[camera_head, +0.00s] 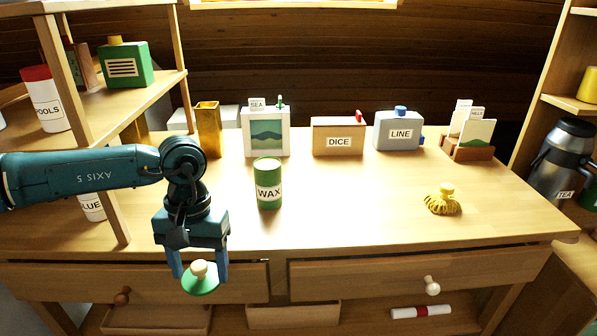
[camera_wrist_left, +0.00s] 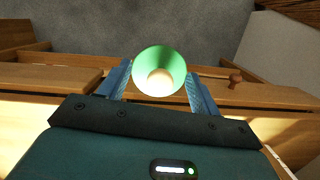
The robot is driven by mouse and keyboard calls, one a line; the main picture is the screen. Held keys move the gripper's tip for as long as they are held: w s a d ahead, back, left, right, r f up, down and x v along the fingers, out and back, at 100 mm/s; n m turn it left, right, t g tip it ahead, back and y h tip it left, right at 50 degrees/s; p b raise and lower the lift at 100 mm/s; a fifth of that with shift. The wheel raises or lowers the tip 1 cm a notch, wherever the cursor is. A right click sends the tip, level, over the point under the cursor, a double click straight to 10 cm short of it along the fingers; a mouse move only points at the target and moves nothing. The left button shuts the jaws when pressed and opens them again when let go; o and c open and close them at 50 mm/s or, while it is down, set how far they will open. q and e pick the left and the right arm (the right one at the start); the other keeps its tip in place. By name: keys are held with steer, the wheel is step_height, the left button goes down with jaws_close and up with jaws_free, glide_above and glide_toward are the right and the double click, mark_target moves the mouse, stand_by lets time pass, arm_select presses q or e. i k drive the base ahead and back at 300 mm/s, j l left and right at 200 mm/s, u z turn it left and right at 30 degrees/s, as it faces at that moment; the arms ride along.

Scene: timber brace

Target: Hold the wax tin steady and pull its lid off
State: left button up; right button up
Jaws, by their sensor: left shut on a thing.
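The wax tin (camera_head: 268,184) is a green cylinder with a white WAX label. It stands upright on the bench top, and its upper end shows a pale yellow-green face with no knob. The lid (camera_head: 201,283) is a green disc with a pale wooden knob. My left gripper (camera_head: 200,272) is shut on the lid and holds it in front of the bench's front edge, to the left of and nearer than the tin. In the left wrist view the lid (camera_wrist_left: 160,71) sits between the two blue fingers. My right gripper is in neither view.
At the back of the bench stand a gold vase (camera_head: 207,130), the SEA box (camera_head: 265,132), the DICE box (camera_head: 338,137) and the LINE can (camera_head: 398,131). A yellow brush-like thing (camera_head: 442,200) lies at right. The bench between tin and brush is clear. Drawers (camera_head: 400,276) lie below.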

mark_target(267, 170)
steer(key=z, duration=1.15)
steer(key=j+z, duration=0.15)
steer(key=z, duration=0.4)
steer(key=i+z, duration=0.1)
steer(key=z, duration=0.45)
steer(key=j+z, duration=0.1)
steer(key=z, duration=1.05)
steer(key=j+z, duration=0.1)
steer(key=z, duration=0.45)
steer(key=k+z, duration=0.1)
steer(key=z, duration=0.45)
steer(key=k+j+z, duration=0.1)
steer(key=z, duration=0.5)
steer(key=u, duration=0.55)
steer(key=k+j+u, duration=0.1)
steer(key=u, duration=0.4)
steer(key=j+u, duration=0.1)
steer(key=u, duration=0.45)
steer(key=j+u, duration=0.1)
steer(key=u, duration=0.45)
steer(key=j+u, duration=0.1)
steer(key=u, duration=0.4)
steer(key=j+u, duration=0.1)
steer(key=u, duration=0.45)
steer(key=j+u, duration=0.1)
steer(key=u, duration=0.95)
steer(key=i+j, duration=0.05)
